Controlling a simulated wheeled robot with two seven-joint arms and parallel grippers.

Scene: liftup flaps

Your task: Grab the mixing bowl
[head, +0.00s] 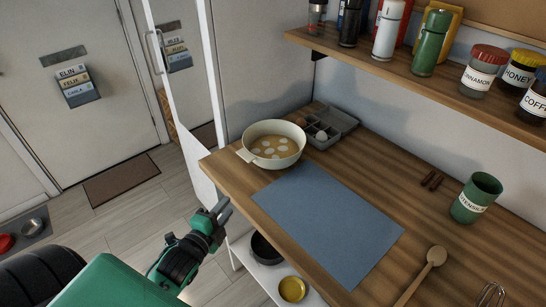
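The mixing bowl (273,145) is a cream, round bowl with small side handles. It stands upright at the far left end of the wooden counter and holds a yellowish mix with several pale round pieces. My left gripper (224,208) is in front of the counter's left edge, below and to the left of the bowl and apart from it. Its two fingers show slightly parted with nothing between them. My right gripper is not in view.
A grey egg carton (337,122) sits close behind the bowl, and a blue mat (325,222) lies in front of it. A green utensil cup (475,198) and wooden spoon (427,270) are to the right. A shelf of jars (430,73) overhangs the back.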

